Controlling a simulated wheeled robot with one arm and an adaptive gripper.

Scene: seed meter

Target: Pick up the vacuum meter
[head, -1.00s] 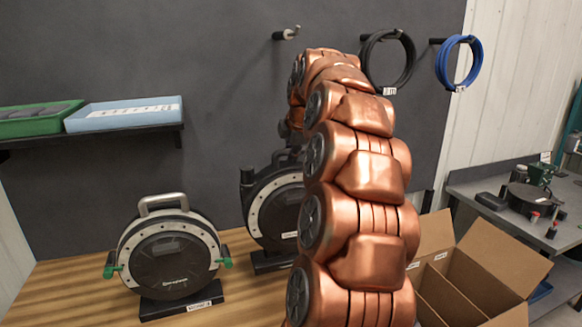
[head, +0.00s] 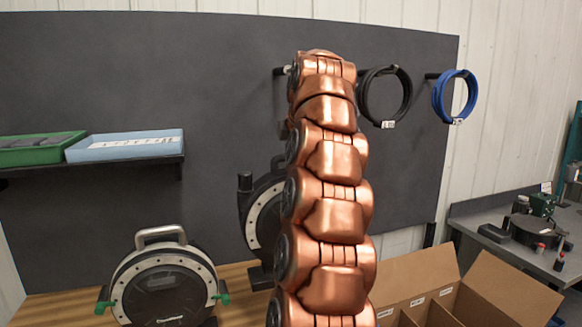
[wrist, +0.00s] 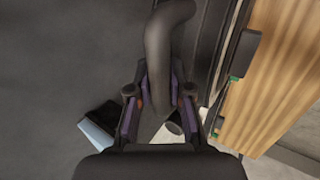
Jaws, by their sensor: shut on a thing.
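The vacuum meter, seemingly the round black meter with a pale dotted ring and an upright black port (head: 250,215), is partly hidden behind my copper arm in the head view. Its base looks slightly raised off the wooden table. In the wrist view my gripper (wrist: 160,105) is shut on a dark curved tube-like part (wrist: 160,45) of it. My gripper is hidden behind the arm in the head view. A second round meter (head: 165,285) with a grey handle and green clips stands at the left.
The wooden table (head: 50,308) is under the meters. A dark shelf holds a green tray (head: 35,150) and a light blue tray (head: 125,146). Black (head: 384,97) and blue (head: 455,97) hose coils hang on the dark wall panel. An open cardboard box (head: 480,295) stands at the right.

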